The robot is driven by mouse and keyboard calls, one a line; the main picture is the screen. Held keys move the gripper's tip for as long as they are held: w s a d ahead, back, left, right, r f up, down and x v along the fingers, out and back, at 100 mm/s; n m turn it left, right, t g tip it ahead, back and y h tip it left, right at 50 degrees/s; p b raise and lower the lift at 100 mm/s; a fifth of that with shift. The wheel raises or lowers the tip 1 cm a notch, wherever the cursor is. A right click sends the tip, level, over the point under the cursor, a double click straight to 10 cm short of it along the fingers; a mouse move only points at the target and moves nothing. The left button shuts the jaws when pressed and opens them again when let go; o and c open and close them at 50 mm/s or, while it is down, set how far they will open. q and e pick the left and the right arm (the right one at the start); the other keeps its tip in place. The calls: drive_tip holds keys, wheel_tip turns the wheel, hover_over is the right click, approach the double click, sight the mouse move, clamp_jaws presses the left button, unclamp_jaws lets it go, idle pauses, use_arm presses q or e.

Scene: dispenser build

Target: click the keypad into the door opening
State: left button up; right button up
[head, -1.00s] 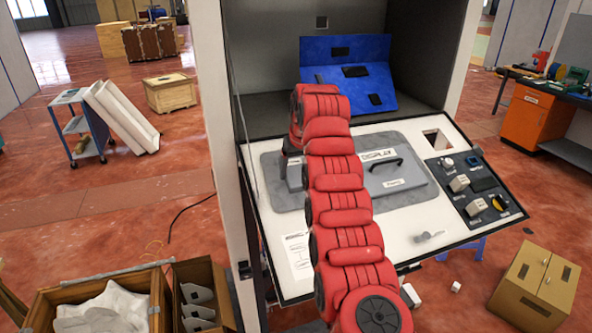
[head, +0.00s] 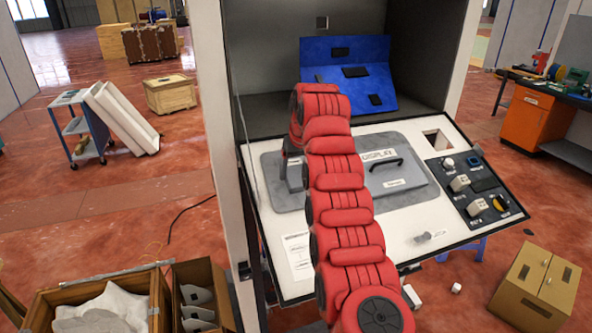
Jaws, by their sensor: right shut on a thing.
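The white door panel (head: 400,222) lies tilted out in front of the cabinet, with a square opening (head: 437,141) near its upper right corner. My right arm crosses the middle of the panel. My right gripper (head: 292,178) is mostly behind the arm's bend, low over the left part of the grey plate. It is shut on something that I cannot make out. I cannot identify the keypad for certain. My left gripper is not in view.
A grey plate (head: 423,195) with a raised handled lid marked DISPLAY covers the panel's middle. A blue stand (head: 346,52) with dark pieces is inside the cabinet. A grey part (head: 423,237) lies near the panel's front edge. A cardboard box (head: 535,283) stands on the floor at right.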

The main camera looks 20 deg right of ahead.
drive_tip(key=shift+f, duration=0.25)
idle(0.4)
drive_tip(key=o, duration=1.5)
drive_tip(key=shift+w, duration=0.1)
drive_tip(key=shift+r, duration=0.2)
drive_tip(key=shift+b+v, duration=0.65)
drive_tip(key=shift+v, duration=2.2)
drive_tip(key=shift+f, duration=0.1)
